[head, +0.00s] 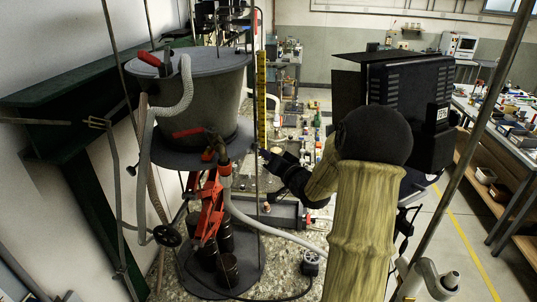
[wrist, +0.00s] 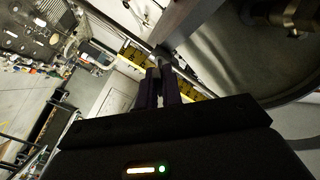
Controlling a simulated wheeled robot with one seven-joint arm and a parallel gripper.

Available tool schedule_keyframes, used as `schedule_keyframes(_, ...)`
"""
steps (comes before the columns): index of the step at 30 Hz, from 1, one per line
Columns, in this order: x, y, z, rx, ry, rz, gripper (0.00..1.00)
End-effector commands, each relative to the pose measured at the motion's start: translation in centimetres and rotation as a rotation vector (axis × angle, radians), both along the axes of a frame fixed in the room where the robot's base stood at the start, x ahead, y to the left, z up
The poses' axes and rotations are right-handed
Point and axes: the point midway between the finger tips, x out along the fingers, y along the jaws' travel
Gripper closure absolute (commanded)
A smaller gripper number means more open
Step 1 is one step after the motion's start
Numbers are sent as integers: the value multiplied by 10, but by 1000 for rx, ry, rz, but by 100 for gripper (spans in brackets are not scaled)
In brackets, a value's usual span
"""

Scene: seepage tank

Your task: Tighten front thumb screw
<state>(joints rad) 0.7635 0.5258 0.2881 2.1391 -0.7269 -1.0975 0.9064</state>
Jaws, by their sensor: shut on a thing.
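My gripper (head: 265,155) reaches in from the right at the lower end of the yellow scale (head: 261,95), beside the grey tank (head: 240,100). In the wrist view my gripper (wrist: 162,72) has its two dark fingers close together, shut on a small dark part at the yellow scale (wrist: 133,55). This part is at the place of a thumb screw, but the fingers cover most of it and I cannot make out its head. The tank's curved rim (wrist: 295,92) shows to the right of the fingers.
A red stand (head: 208,205) and a pale hose (head: 265,226) are below the tank. Thin upright rods stand close to my gripper. A workbench (head: 515,130) with tools is at the right, with open floor before it.

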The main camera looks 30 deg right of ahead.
Motion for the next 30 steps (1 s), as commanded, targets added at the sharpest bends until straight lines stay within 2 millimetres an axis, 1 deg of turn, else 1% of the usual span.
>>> schedule_keyframes(14, 0, -1, 0, 22, 3, -2, 100)
schedule_keyframes(15, 0, -1, 0, 22, 3, -2, 89)
schedule_keyframes(18, 0, -1, 0, 21, 3, -1, 71)
schedule_keyframes(26, 0, 0, 0, 21, 3, -1, 71)
schedule_keyframes(30, -6, -1, -1, 19, 2, -2, 71)
